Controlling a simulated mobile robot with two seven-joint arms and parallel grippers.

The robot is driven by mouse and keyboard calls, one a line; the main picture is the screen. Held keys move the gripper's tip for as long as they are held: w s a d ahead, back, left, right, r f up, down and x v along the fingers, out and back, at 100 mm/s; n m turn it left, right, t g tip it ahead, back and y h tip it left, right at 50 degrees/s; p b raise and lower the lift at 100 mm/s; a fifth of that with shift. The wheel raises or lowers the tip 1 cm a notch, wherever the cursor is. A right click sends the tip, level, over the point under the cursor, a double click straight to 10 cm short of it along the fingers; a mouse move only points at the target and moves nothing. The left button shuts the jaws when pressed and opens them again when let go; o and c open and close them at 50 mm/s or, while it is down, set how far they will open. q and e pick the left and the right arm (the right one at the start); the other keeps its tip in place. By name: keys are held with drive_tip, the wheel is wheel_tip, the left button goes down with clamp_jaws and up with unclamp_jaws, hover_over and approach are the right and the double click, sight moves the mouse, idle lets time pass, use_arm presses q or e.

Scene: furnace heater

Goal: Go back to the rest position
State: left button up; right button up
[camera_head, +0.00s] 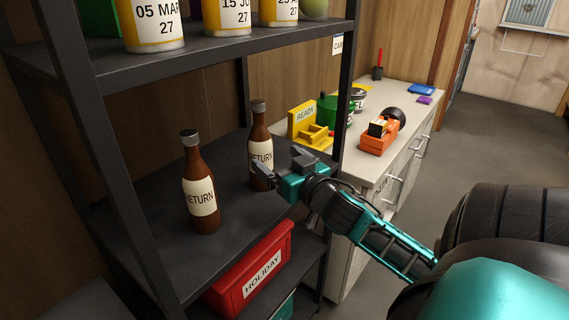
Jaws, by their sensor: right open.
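My right gripper (275,170) is open at the shelf's right side. It is close to a brown bottle labelled RETURN (260,146), which stands upright on the middle shelf. The gripper partly overlaps the bottle's lower right side in the picture; I cannot tell whether they touch. My right arm reaches in from the lower right. A second brown RETURN bottle (200,185) stands upright on the same shelf, nearer and to the left. My left gripper is not in view.
The dark shelf rack (130,165) has front posts and an upper shelf with dated containers (150,22). A red HOLIDAY box (250,270) sits below. A counter (365,168) behind holds a yellow READY holder (308,125) and an orange device (380,135). Floor (500,135) at right is clear.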

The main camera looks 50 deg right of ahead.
drive_tip(key=shift+v, duration=0.8)
